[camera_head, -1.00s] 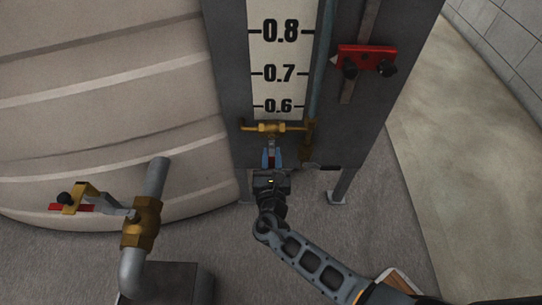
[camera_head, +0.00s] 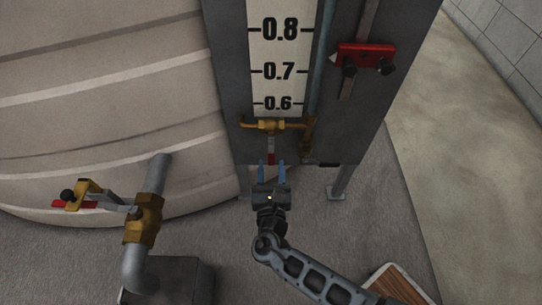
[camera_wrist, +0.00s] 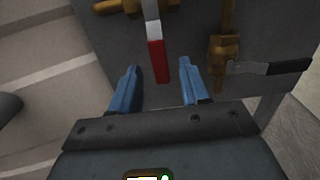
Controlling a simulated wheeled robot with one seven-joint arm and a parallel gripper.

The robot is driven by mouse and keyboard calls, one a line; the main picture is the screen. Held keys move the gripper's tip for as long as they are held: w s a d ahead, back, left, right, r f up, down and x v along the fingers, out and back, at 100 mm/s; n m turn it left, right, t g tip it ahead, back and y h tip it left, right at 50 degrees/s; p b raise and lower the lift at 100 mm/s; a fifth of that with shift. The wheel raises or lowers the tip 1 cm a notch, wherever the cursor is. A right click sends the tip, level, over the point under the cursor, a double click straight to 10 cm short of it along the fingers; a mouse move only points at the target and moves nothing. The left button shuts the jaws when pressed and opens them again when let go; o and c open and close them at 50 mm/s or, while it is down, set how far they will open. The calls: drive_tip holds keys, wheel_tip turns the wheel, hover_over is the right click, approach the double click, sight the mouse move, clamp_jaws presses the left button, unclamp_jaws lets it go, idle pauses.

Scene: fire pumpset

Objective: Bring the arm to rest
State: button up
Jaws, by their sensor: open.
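My gripper (camera_head: 272,174) is open and empty, with its two blue fingers pointing up toward the gauge panel. It is just below a small red-tipped valve handle (camera_head: 271,147), which hangs down from a brass valve (camera_head: 270,125) at the foot of the level scale. In the wrist view the red-tipped handle (camera_wrist: 156,58) lies ahead of the gap between the fingers (camera_wrist: 156,88), and no finger appears to touch it. My arm reaches up from the lower right of the head view.
A grey panel with a level scale (camera_head: 278,60) stands above my gripper, with a red pointer block (camera_head: 365,57) at its right. Bare floor lies at right (camera_head: 425,160).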

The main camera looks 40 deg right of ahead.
drive_tip(key=shift+v, duration=1.2)
